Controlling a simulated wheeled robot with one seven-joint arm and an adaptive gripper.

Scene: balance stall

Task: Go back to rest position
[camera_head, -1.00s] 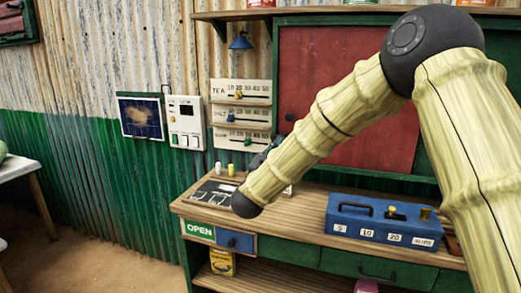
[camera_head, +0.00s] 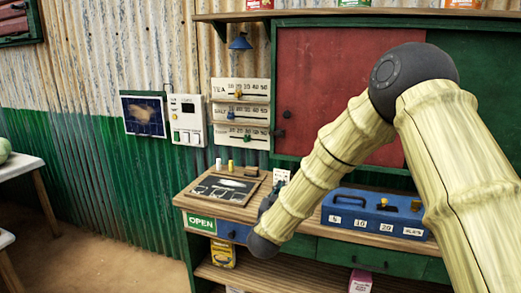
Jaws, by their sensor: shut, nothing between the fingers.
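My arm, with pale bamboo-like links and dark joints, reaches in from the right. Its bend hangs low in front of the counter (camera_head: 330,238). My gripper (camera_head: 268,198) shows only as a small dark part past the left edge of my forearm, above the counter's front. Most of it is hidden behind the forearm. It is shut, and I see nothing held in it.
A dark board (camera_head: 226,188) lies on the counter's left, with small yellow and white pieces behind it. A blue box (camera_head: 345,210) with numbered labels stands right. Slider panels (camera_head: 240,115) and a white wall device (camera_head: 187,120) hang behind. Open floor lies left.

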